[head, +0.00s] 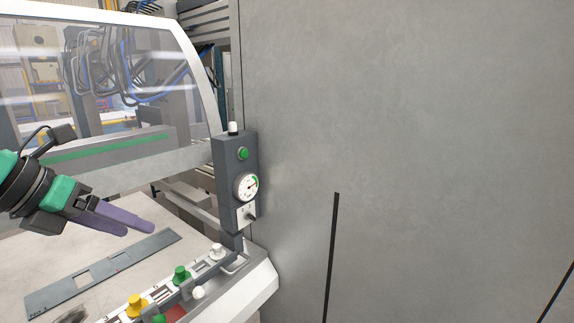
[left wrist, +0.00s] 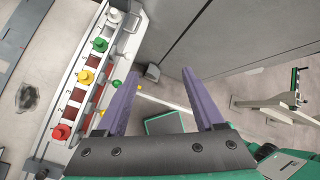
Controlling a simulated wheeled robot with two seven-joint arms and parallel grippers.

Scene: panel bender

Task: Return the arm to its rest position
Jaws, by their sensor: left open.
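My left arm comes in from the left in the head view. Its gripper (head: 139,229) has two purple fingers and is open and empty above the pale machine table (head: 118,228). In the left wrist view the same gripper (left wrist: 159,71) has its fingers spread with nothing between them. It is to the right of the button strip there. My right gripper does not show.
A button strip (left wrist: 82,85) runs along the table's front edge. A flat grey plate (head: 62,292) lies on the table. A large grey wall (head: 420,120) fills the right.

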